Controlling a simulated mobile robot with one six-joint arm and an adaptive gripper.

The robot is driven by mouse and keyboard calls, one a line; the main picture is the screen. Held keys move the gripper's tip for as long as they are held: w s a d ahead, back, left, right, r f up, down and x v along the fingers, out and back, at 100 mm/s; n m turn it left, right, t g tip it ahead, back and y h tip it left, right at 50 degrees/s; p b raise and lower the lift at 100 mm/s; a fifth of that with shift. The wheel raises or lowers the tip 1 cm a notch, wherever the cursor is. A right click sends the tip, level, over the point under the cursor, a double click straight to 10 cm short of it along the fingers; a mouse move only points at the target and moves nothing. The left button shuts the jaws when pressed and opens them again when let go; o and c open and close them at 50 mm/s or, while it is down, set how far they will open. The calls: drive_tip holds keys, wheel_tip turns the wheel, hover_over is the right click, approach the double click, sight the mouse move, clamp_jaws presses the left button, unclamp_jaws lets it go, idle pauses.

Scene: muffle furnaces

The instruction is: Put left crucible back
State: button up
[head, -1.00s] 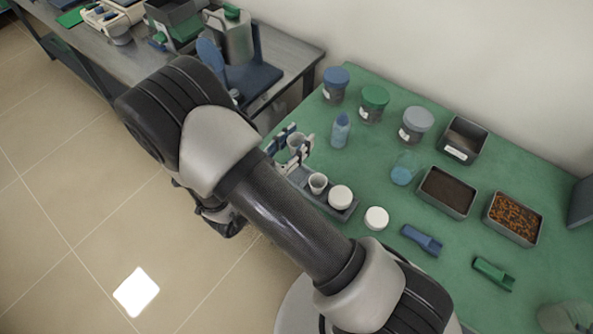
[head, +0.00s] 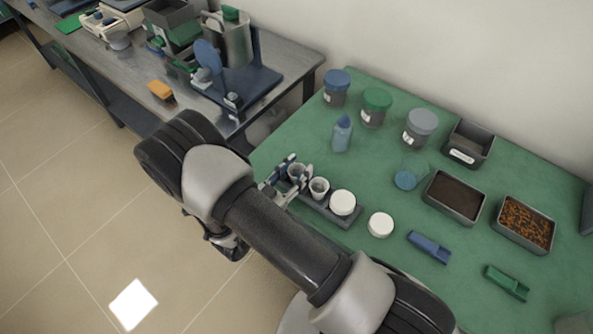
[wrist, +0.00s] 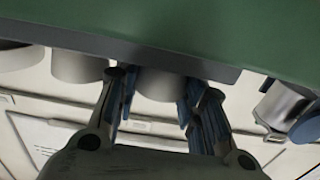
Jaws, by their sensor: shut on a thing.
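The left crucible (head: 297,173), a small pale cup, is held between the blue-padded fingers of my gripper (head: 285,175) at the left end of the dark grey holder (head: 351,220). In the wrist view the crucible (wrist: 160,85) sits between both fingers of my gripper (wrist: 160,105), partly hidden behind the holder's edge (wrist: 150,55). A second, open crucible (head: 319,188) stands in the holder just right of it. A white round-topped item (head: 343,202) sits at the holder's right end. I cannot tell whether the held crucible touches the holder.
Blue (head: 430,247) and green scoops (head: 507,284) lie at right. A metal bench (head: 220,110) stands at left.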

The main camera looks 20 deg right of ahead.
drive_tip(key=shift+f, duration=0.1)
drive_tip(key=shift+f, duration=0.15)
drive_tip(key=o, duration=0.8)
